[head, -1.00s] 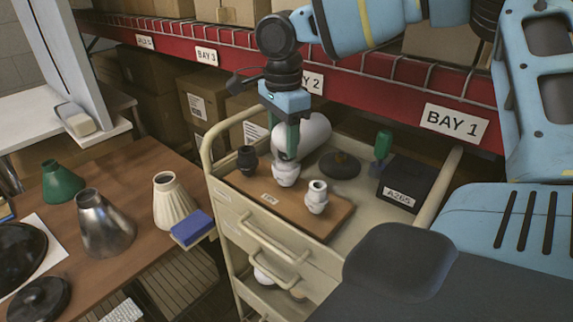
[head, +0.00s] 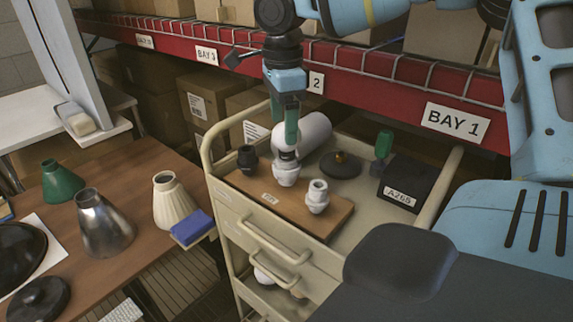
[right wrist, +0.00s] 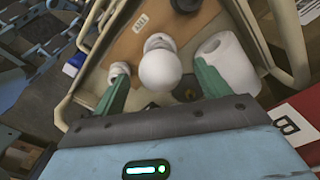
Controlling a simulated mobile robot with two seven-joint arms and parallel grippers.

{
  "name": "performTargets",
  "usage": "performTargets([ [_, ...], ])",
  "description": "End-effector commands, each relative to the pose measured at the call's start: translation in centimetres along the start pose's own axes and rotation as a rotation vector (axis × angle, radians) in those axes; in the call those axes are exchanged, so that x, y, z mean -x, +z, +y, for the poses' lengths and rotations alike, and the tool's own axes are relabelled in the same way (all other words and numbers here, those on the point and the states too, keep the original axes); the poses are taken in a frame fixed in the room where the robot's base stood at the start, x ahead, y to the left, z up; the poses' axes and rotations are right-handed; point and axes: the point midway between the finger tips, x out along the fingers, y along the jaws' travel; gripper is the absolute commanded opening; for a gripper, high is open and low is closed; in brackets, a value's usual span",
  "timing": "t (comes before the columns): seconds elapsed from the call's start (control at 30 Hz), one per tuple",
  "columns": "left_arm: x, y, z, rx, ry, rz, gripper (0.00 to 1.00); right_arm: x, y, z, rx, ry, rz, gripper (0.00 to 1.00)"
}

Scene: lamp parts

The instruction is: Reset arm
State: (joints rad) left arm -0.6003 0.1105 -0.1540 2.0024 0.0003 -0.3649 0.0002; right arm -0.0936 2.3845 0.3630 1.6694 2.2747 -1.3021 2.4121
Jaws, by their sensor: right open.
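My right gripper (head: 291,138) points down over the cart, its green fingers just above the middle white socket (head: 286,175) on a wooden board (head: 322,222). In the right wrist view the green fingers of the right gripper (right wrist: 160,72) stand apart. A round white bulb (right wrist: 160,71) shows between them with clear space on both sides, above the white socket (right wrist: 158,42). In the head view the bulb is mostly hidden by the fingers. Another white socket (head: 317,197) and a black socket (head: 247,159) stand on the board. My left gripper is not in view.
A white cylinder (head: 305,130), a dark disc (head: 341,165), a green-handled tool (head: 383,145) and a black A265 box (head: 405,183) are on the cart. Lampshades in green (head: 61,182), metal (head: 104,224) and cream (head: 174,203) stand on the left table. A red shelf beam (head: 380,85) runs behind.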

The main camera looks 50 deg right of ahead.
Motion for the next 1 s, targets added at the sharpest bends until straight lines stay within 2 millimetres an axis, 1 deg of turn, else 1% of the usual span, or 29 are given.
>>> performTargets([
  [0.03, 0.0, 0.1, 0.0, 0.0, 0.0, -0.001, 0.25, 0.9, 0.1, -0.1, 0.0, -0.004, -0.002, 0.75],
  [0.1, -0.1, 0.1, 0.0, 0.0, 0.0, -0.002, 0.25, 1.9, 0.1, 0.0, 0.0, -0.004, -0.002, 0.75],
  [0.2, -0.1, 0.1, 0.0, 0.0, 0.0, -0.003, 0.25, 3.1, 0.0, -0.1, -0.002, -0.002, -0.002, 0.75],
  [0.3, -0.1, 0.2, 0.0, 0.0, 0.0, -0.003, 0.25, 3.9, 0.0, 0.0, -0.001, -0.001, -0.001, 0.75],
  [0.43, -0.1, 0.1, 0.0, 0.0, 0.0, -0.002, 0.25, 4.2, 0.0, 0.0, 0.0, -0.001, -0.001, 0.75],
  [1.0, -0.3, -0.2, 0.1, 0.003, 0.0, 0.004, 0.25, 4.2, 0.0, 0.0, 0.0, -0.001, -0.001, 0.75],
])
